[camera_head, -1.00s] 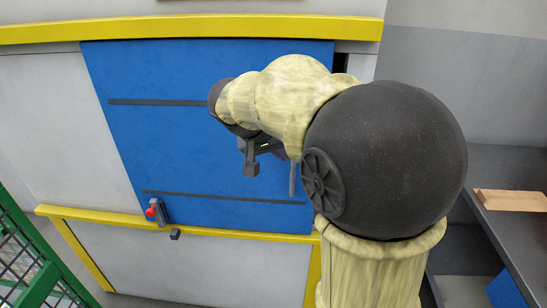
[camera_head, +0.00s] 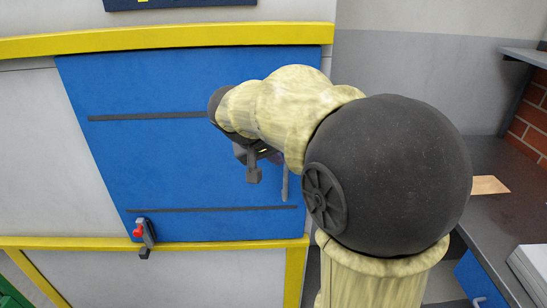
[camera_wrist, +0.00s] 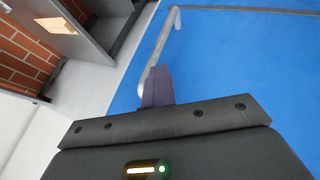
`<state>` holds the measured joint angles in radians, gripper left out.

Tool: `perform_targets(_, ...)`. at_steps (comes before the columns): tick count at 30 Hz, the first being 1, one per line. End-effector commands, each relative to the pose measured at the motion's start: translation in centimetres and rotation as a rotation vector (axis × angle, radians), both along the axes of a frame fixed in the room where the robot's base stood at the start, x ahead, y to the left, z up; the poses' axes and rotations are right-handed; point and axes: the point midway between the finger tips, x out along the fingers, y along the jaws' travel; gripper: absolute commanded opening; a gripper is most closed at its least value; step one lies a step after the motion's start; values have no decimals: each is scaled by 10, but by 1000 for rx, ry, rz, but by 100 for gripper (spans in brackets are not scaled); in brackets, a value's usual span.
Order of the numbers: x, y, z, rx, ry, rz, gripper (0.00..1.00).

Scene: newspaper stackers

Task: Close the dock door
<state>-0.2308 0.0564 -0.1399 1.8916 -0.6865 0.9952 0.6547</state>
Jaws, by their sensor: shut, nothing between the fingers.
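The dock door is a blue panel (camera_head: 160,165) with two dark strips, set between yellow beams. Its right edge reaches close to the right end of the upper beam. A slim grey upright handle (camera_head: 285,183) is on its right part; it also shows in the wrist view (camera_wrist: 166,35). My gripper (camera_head: 254,172) is in front of the door, just left of this handle. In the wrist view my purple fingers (camera_wrist: 157,88) are together and empty, beside or against the handle's lower end; contact is unclear. A latch with a red knob (camera_head: 145,232) is at the door's lower left.
A yellow beam (camera_head: 170,40) runs above the door and another yellow rail (camera_head: 210,244) below it. A dark counter (camera_head: 480,225) stands at the right with a wooden piece (camera_head: 489,186) on it. A green fence (camera_head: 10,292) is at the lower left.

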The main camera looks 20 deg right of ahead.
Motion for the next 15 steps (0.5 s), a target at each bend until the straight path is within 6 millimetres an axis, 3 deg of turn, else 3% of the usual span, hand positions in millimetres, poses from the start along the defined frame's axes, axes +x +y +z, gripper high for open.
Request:
perform_targets(5,-3,-1,9,-5,3,-12,0)
perform_targets(15,-15,27,58,-3,-1,-16,0)
